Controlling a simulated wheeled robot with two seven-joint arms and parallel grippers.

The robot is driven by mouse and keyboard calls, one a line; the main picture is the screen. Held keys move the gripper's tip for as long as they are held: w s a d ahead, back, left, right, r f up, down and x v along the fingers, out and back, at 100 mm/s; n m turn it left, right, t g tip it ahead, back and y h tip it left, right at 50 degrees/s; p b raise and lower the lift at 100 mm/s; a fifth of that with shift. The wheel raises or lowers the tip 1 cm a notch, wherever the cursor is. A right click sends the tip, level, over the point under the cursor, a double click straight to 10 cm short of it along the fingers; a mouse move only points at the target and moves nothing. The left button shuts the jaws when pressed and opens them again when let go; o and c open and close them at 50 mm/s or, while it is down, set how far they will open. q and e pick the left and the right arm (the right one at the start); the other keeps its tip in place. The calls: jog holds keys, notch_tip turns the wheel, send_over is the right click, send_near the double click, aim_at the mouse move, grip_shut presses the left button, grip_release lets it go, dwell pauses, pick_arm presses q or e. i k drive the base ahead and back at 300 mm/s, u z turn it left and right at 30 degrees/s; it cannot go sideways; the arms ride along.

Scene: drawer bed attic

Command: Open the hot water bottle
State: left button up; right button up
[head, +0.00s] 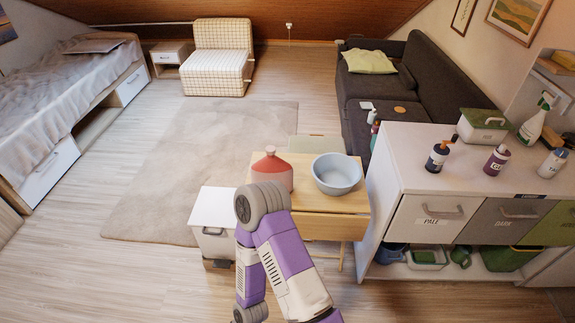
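The hot water bottle (272,173) is a red-pink, squat bottle with sloping shoulders. It stands upright on the small wooden table (318,224), towards its left side. A short neck or cap (270,150) shows at its top; I cannot tell from here whether it is closed. One of my arms, purple and white with a grey joint, rises in front of the table and covers the bottle's lower front. Its bent joint is highest just below the bottle in the picture. Neither gripper shows in this view.
A pale blue bowl (336,173) sits right of the bottle on the table. A white box (213,222) stands left of the table. A white cabinet (405,190) with several bottles on top stands right. A rug (200,165) and open floor lie behind and left.

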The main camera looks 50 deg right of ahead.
aim_at(273, 168)
jog(key=z, duration=0.9)
jog(key=i, duration=0.9)
jog(key=z, duration=0.8)
